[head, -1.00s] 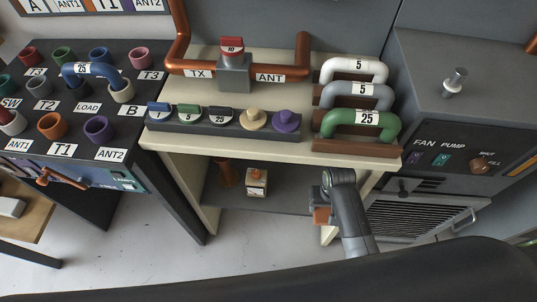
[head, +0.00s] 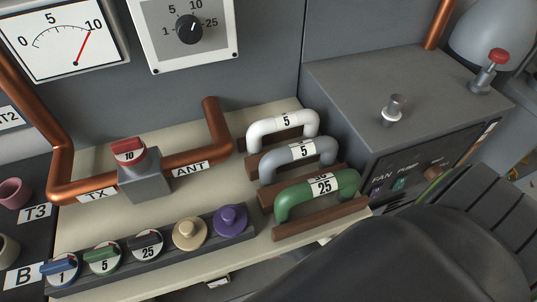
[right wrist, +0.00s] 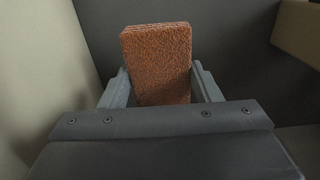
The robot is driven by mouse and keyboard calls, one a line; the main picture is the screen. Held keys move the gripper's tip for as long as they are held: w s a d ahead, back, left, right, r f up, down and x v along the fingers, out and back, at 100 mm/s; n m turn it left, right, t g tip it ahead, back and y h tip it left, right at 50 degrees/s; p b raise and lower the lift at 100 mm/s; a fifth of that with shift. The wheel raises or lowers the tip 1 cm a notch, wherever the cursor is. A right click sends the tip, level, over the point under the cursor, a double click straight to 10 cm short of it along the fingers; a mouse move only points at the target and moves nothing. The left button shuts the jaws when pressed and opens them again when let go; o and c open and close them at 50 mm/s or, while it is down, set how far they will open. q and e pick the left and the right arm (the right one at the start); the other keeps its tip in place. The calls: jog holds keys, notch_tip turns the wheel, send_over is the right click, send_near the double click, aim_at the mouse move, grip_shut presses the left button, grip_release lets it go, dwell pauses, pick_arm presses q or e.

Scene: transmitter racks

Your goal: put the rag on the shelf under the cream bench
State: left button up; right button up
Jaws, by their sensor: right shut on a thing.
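The rag is a folded, rough orange-brown pad (right wrist: 157,62). It stands upright in the right wrist view, between the two grey fingers of my right gripper (right wrist: 160,84), which is shut on it. The cream bench (head: 90,228) fills the middle of the head view, seen from above. Only a sliver of the grey space under its front edge shows, so the shelf is mostly hidden. My dark arm covers the lower right of the head view, and the right gripper is hidden there. My left gripper is not in view.
On the bench stand a row of knobs (head: 145,245), a copper pipe with a red-topped switch (head: 130,152), and white, grey and green (head: 320,190) handles. A grey cabinet (head: 350,90) adjoins at right. In the wrist view, pale surfaces (right wrist: 40,75) flank the gripper closely.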

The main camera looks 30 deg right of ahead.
notch_tip(320, 180, down, 2)
jog(key=shift+f, duration=0.1)
notch_tip(320, 180, down, 3)
jog(key=shift+f+b, duration=0.1)
jog(key=shift+b, duration=0.65)
jog(key=shift+w+f, duration=0.1)
jog(key=shift+f, duration=0.15)
jog(key=o, duration=0.9)
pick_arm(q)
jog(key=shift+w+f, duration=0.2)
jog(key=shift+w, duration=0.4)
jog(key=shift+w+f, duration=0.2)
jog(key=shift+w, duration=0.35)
pick_arm(e)
jog(key=shift+o, duration=0.2)
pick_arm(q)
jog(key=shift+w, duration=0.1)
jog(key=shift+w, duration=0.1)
